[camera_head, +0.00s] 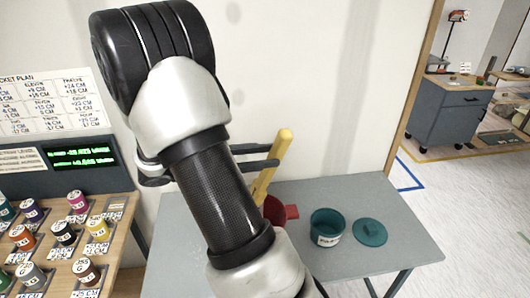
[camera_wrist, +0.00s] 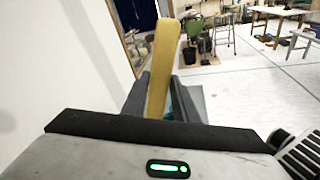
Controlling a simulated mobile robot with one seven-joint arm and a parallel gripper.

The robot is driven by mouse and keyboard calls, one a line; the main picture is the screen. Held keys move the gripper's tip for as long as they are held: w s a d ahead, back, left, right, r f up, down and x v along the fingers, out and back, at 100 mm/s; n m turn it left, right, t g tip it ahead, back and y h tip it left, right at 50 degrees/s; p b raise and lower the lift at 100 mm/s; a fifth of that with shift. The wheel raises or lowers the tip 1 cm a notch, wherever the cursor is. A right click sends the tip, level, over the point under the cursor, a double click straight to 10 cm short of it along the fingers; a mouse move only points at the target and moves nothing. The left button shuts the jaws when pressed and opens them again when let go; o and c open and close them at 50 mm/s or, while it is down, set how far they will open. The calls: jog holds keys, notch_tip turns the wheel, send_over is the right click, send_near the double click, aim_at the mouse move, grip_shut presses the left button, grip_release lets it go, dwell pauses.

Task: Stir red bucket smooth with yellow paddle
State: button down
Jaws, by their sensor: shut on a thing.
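The yellow paddle (camera_head: 274,160) slants down from my gripper (camera_head: 262,165) in the head view. My gripper is shut on the paddle's upper part. In the wrist view the paddle (camera_wrist: 163,62) stands between the two dark fingers (camera_wrist: 160,98). The red bucket (camera_head: 282,212) is on the grey table, mostly hidden behind my arm. The paddle's lower end goes behind my arm near the bucket, so I cannot tell whether it is inside it. The bucket's contents are hidden.
A teal bucket (camera_head: 327,227) and a teal lid (camera_head: 370,232) stand right of the red bucket on the grey table (camera_head: 405,245). The wall is close behind.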

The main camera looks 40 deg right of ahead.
jog(key=s+f+b, duration=0.4)
jog(key=s+f, duration=0.1)
jog(key=s, duration=0.2)
jog(key=w+f+b, duration=0.3)
jog(key=f+b, duration=0.2)
jog(key=f, duration=0.3)
jog(key=w+f+b, duration=0.4)
jog(key=f+b, duration=0.1)
jog(key=f, duration=0.3)
jog(key=shift+w, duration=0.3)
jog(key=shift+f, duration=0.1)
jog(key=shift+d, duration=0.1)
dwell(0.5)
